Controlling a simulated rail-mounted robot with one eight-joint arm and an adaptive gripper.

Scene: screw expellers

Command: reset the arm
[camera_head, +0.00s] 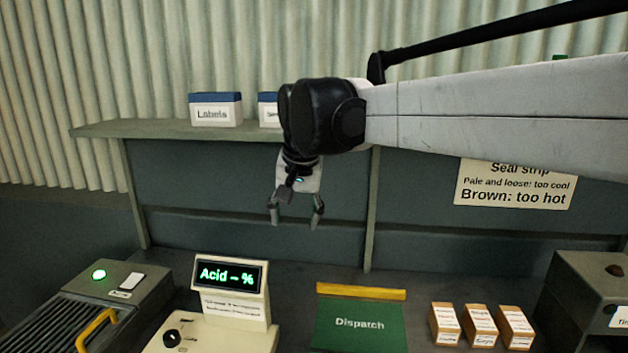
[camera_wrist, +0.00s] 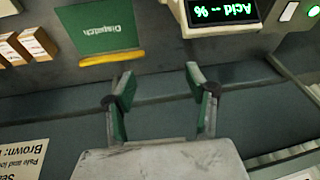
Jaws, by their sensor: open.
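My gripper (camera_head: 296,220) hangs from my arm in front of the grey back panel, pointing down above the rear of the bench. Its two fingers are spread apart with nothing between them. In the wrist view my gripper (camera_wrist: 157,80) also shows open and empty, with the bench's back edge and panel behind it. My arm reaches in from the right of the head view and hides part of the shelf.
Below stand an acid meter (camera_head: 230,290) reading "Acid -- %", a green Dispatch mat (camera_head: 360,335) with a yellow bar, several small labelled boxes (camera_head: 480,327) and a machine with a green light (camera_head: 105,290). A Labels box (camera_head: 215,110) sits on the shelf (camera_head: 150,129).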

